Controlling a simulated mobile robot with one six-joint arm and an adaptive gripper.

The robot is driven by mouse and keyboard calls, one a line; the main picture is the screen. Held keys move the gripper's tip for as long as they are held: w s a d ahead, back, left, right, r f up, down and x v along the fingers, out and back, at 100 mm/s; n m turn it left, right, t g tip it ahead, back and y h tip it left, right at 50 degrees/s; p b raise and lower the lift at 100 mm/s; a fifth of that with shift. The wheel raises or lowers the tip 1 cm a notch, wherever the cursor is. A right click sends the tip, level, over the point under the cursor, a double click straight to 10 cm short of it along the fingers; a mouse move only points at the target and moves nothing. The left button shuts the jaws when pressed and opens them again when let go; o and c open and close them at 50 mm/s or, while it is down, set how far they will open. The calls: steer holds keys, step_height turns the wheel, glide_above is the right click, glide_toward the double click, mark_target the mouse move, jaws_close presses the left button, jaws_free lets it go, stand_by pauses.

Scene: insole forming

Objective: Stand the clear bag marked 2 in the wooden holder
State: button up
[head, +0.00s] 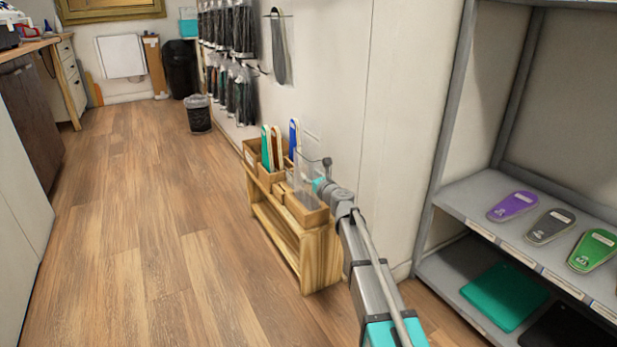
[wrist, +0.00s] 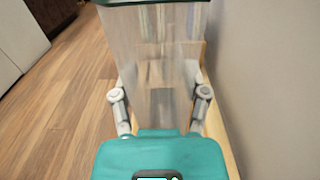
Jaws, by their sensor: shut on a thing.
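A clear bag (wrist: 155,65) with a dark top edge fills the middle of the wrist view, between the fingers of my gripper (wrist: 160,95). The gripper is shut on it. In the head view the clear bag (head: 306,172) shows faintly at the end of my arm, above the wooden holder (head: 320,255). I cannot read a number on the bag. The holder is a low wooden stand with box compartments on top. Green and blue insoles stand in its far compartments. Whether the bag's lower end is inside a near compartment or above it, I cannot tell.
A white wall runs along the holder's right side. A grey shelf (head: 470,195) at the right carries purple, grey and green insoles. Bagged insoles (head: 228,30) hang on the wall further back. A waste bin (head: 198,115) stands beyond the holder. The wooden floor (head: 140,220) at left is clear.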

steer(key=o, duration=1.2)
steer(key=shift+s+d, duration=0.1)
steer(key=v, duration=1.1)
steer(key=shift+s+d, duration=0.25)
steer(key=shift+s, duration=0.05)
